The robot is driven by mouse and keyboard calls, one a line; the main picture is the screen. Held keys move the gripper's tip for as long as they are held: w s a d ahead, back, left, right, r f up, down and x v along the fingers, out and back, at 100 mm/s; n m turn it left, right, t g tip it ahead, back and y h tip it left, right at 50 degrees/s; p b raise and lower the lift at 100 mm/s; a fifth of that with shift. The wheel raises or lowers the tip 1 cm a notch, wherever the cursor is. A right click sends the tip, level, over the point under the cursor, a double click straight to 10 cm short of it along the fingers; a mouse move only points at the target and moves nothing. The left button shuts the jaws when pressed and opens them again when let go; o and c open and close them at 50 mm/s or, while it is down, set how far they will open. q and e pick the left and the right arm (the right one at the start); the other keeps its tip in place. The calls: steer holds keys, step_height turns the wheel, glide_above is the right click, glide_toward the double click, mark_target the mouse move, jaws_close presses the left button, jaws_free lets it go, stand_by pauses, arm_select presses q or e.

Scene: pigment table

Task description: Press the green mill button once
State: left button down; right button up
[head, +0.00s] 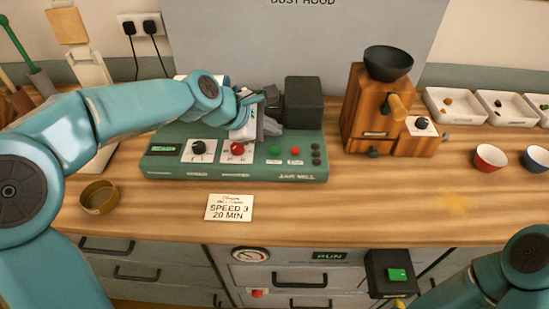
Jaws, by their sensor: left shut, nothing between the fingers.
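The green mill button (275,151) is a small round button on the front panel of the green jar mill (235,172), just left of a red button (295,151). My left gripper (272,128) is shut and empty. In the picture it is just above the green button, over the mill's top. I cannot tell its exact height, but a gap shows between it and the button. My right arm (525,250) enters at the lower right; its gripper is not in view.
A black knob (199,147) and a red knob (238,149) are on the mill's left half. A wooden grinder (370,110) stands to the right. A card (229,207) lies in front. A black box with a green switch (397,274) is at the table's front.

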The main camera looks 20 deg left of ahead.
mark_target(272, 151)
arm_select(q)
steer(key=shift+f+b, duration=0.6)
steer(key=shift+f, duration=0.85)
arm_select(e)
steer(key=shift+f, duration=1.15)
arm_select(q)
steer(key=shift+f, duration=0.15)
arm_select(e)
steer(key=shift+f, duration=0.1)
arm_select(q)
steer(key=shift+f, duration=0.25)
arm_select(e)
steer(key=shift+f, duration=0.1)
